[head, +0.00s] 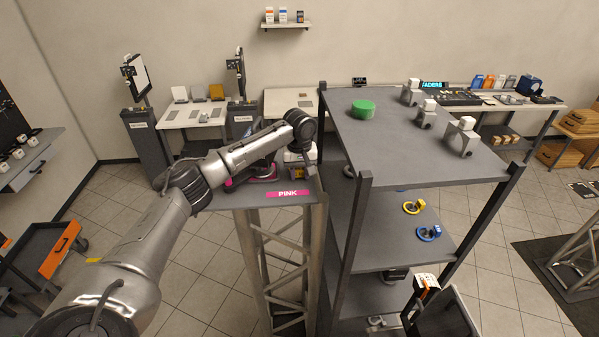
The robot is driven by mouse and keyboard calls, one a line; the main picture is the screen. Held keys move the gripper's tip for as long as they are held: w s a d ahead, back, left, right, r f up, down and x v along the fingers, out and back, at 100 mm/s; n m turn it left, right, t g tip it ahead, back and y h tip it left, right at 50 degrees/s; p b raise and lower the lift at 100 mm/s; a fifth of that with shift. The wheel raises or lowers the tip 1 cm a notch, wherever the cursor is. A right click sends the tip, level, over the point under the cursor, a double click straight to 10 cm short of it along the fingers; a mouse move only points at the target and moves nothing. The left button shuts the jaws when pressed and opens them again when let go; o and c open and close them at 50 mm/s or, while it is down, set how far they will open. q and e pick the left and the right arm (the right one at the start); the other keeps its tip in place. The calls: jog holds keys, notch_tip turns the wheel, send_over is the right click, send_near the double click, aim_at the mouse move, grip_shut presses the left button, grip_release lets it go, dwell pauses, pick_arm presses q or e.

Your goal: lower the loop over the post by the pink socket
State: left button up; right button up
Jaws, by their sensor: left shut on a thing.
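The pink-labelled platform (311,187) tops a truss tower left of the tall shelf, with the word PINK on its front edge. A pink piece (263,179), seemingly the socket, shows on it under my left arm. My left gripper (297,164) is low over the platform's right part, beneath the dark wrist joint. It is shut on the loop, but the arm and wrist hide most of the grip, and the loop's shape is not clear. I cannot make out the post or tell whether the loop is around it. My right gripper is not in view.
The tall grey shelf (415,155) stands close on the right, its uprights near my left wrist. It carries a green disc (363,109), white-topped grey pieces (461,137), a yellow ring (413,208) and a blue ring (429,233).

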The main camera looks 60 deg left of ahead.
pick_arm(q)
jog(key=o, duration=1)
notch_tip(320, 180, up, 14)
dwell(0.4)
jog(key=shift+f, duration=0.1)
